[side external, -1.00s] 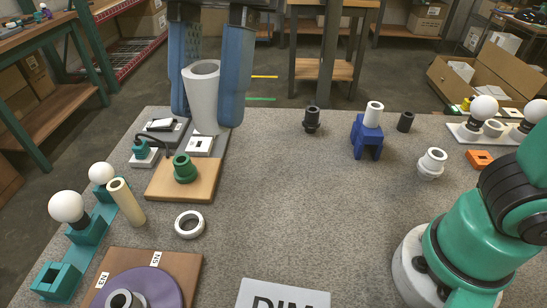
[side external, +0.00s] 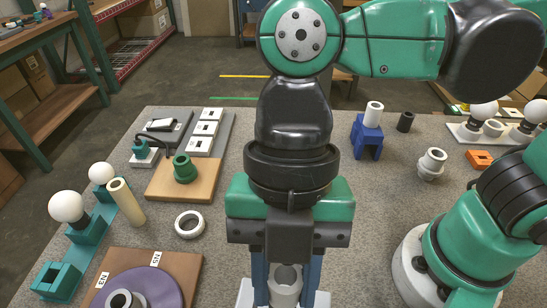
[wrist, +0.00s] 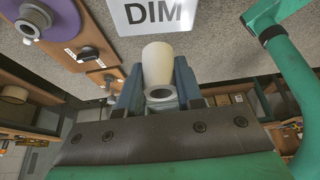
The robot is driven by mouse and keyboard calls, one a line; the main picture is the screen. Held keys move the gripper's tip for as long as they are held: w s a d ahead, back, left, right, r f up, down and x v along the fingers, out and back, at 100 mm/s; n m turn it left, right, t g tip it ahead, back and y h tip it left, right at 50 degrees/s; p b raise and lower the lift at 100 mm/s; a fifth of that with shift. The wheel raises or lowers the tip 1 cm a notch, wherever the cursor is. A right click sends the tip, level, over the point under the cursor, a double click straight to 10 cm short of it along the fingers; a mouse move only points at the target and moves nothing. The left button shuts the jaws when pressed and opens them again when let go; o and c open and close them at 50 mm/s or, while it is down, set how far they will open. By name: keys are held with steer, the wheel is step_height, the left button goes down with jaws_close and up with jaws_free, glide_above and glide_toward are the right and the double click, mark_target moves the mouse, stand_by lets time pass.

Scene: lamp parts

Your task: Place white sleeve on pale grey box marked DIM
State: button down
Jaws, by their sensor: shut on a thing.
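The white sleeve (side external: 287,291) is upright between the two blue fingers of my gripper (side external: 285,278) at the bottom centre of the side view. My gripper is shut on it. The sleeve also shows in the wrist view (wrist: 164,65), between the fingers, its open end facing the camera. The pale grey box marked DIM (side external: 244,292) shows only in part, behind and beside the fingers. In the wrist view the box (wrist: 168,28) lies just past the sleeve's far end, its lettering in sight. I cannot tell whether sleeve and box touch.
A white ring (side external: 189,224) lies left of my gripper. A wooden board with a green socket (side external: 185,168) and a purple disc (side external: 143,288) stand further left. A blue stand (side external: 367,138) and a white fitting (side external: 431,164) are at the right. The table between is largely clear.

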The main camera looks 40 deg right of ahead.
mark_target(283, 304)
steer(key=shift+f, duration=3)
steer(key=shift+f, duration=0.1)
steer(key=c, duration=0.6)
jaws_free()
steer(key=v, duration=1.2)
steer(key=w+d+f+m+t+h, duration=0.1)
steer(key=w+d+f+m+t, duration=0.1)
steer(key=d+m, duration=0.4)
steer(key=w+d+f+m+t+h, duration=0.1)
steer(key=w+d+f+m+t, duration=0.2)
steer(key=m, duration=0.9)
steer(key=w+d+f+m+t+h, duration=0.1)
steer(key=w+d+f+m+t, duration=0.1)
steer(key=w+d+m+t, duration=0.3)
steer(key=shift+w+d+f+m, duration=0.2)
steer(key=shift+d+m, duration=0.45)
steer(key=shift+d, duration=0.25)
steer(key=shift+w+d+f+m, duration=0.1)
steer(key=shift+w+d+m, duration=0.1)
steer(key=shift+d+m, duration=0.6)
steer(key=shift+w+d+f+m, duration=0.15)
steer(key=shift+d+m, duration=0.4)
steer(key=shift+d, duration=0.45)
